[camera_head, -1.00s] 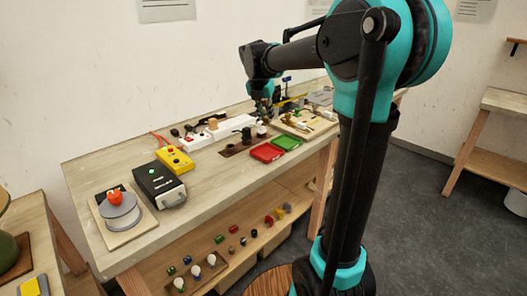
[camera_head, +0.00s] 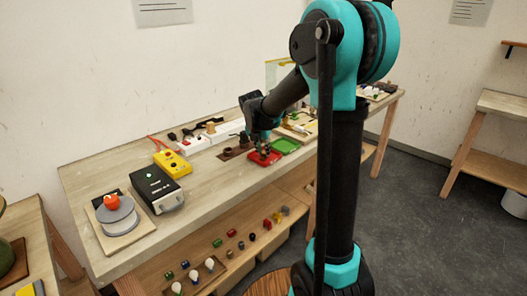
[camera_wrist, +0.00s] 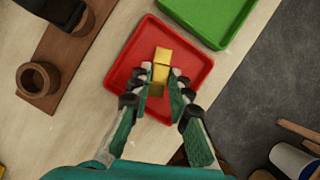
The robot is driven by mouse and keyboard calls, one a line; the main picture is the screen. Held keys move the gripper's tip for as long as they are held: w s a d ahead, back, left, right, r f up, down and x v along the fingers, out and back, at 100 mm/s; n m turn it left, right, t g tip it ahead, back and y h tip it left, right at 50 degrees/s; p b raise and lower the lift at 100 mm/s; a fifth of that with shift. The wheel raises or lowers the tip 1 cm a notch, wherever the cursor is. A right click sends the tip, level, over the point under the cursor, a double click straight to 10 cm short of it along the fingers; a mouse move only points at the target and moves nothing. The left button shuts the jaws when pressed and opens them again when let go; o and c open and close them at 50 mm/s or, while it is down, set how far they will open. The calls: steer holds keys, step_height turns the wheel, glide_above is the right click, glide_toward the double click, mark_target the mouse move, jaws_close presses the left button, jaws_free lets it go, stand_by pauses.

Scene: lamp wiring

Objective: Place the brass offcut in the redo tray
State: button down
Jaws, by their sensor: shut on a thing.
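The brass offcut (camera_wrist: 161,72) is a small yellow-gold blocky piece between my fingertips in the wrist view. My gripper (camera_wrist: 158,80) is shut on it, with a teal finger on either side. The red tray (camera_wrist: 199,56), which I take for the redo tray, lies directly beneath the offcut in that view. In the head view my gripper (camera_head: 262,150) points down over the red tray (camera_head: 258,161), and the offcut is too small to make out. I cannot tell whether the offcut touches the tray floor.
A green tray (camera_wrist: 213,15) sits just beyond the red one. A brown holder with a round cup (camera_wrist: 36,79) is at left. In the head view, a yellow box (camera_head: 172,163) and a black power unit (camera_head: 158,188) stand further left on the bench. The floor is right of the bench edge.

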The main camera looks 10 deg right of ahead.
steer(key=shift+f, duration=0.1)
steer(key=c, duration=1.4)
jaws_free()
steer(key=v, duration=1.2)
steer(key=s+d+f+m, duration=0.2)
steer(key=s+f+m, duration=0.4)
steer(key=s+m, duration=0.2)
steer(key=s+d+f+m+y, duration=0.1)
steer(key=s+d+f+m, duration=0.1)
steer(key=s+f+m, duration=0.5)
steer(key=s+d+f+m+y, duration=0.1)
steer(key=s+d+f+m, duration=0.1)
steer(key=s+f+m, duration=0.5)
steer(key=shift+s+d+f+m, duration=0.15)
steer(key=shift+s+m, duration=0.45)
steer(key=shift+m, duration=0.7)
steer(key=shift+s+d+m, duration=0.15)
steer(key=shift+s+m, duration=0.5)
steer(key=shift+m, duration=0.65)
steer(key=shift+s+d+f+m, duration=0.1)
steer(key=shift+s+m, duration=0.5)
steer(key=shift+m, duration=0.7)
steer(key=shift+r, duration=0.1)
